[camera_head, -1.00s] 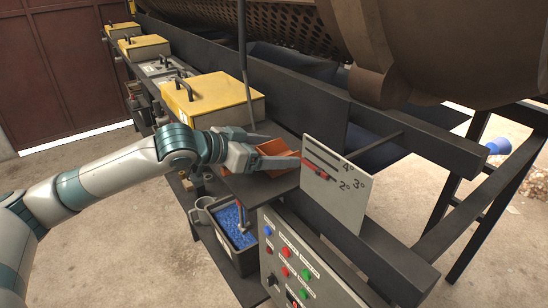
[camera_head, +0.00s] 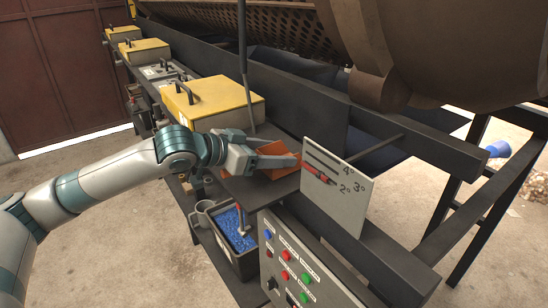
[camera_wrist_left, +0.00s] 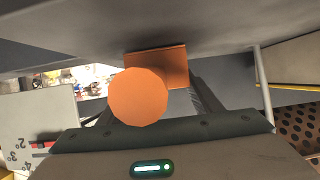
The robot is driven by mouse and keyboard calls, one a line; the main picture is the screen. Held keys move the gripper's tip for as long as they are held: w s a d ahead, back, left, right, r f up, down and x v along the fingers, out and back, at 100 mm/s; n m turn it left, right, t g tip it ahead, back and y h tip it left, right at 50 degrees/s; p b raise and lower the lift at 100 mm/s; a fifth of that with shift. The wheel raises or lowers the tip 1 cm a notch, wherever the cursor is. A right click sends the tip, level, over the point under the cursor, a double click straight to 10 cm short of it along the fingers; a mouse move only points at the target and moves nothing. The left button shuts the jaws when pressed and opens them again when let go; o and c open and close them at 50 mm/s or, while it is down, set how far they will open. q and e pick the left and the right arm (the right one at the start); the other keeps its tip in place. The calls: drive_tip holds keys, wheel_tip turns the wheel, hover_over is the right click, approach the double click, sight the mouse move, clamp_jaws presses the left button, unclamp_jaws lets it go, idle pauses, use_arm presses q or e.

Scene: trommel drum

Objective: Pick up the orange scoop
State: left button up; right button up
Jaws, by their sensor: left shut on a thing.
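The orange scoop (camera_head: 274,149) is at the end of the dark shelf, beside the angle-scale plate. In the left wrist view its round end (camera_wrist_left: 138,97) faces the camera, with a boxy orange part (camera_wrist_left: 160,66) behind it. My left gripper (camera_head: 284,162) is shut on the scoop; its fingers hide part of it in the head view. In the left wrist view the fingers show on either side of the round end. I cannot tell whether the scoop touches the shelf. My right gripper is in neither view.
The white angle-scale plate (camera_head: 334,180) with a red pointer stands just right of the gripper. A yellow-lidded box (camera_head: 212,103) is behind it. A bin of blue granules (camera_head: 232,228) and a control panel (camera_head: 300,270) are below. A thin vertical pole (camera_head: 243,60) rises behind.

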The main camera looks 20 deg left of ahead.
use_arm(q)
wheel_tip(320, 180, up, 10)
drive_tip(key=b, duration=0.2)
drive_tip(key=shift+b, duration=0.35)
drive_tip(key=shift+f, duration=0.1)
idle(0.5)
drive_tip(key=shift+f, duration=0.1)
idle(0.5)
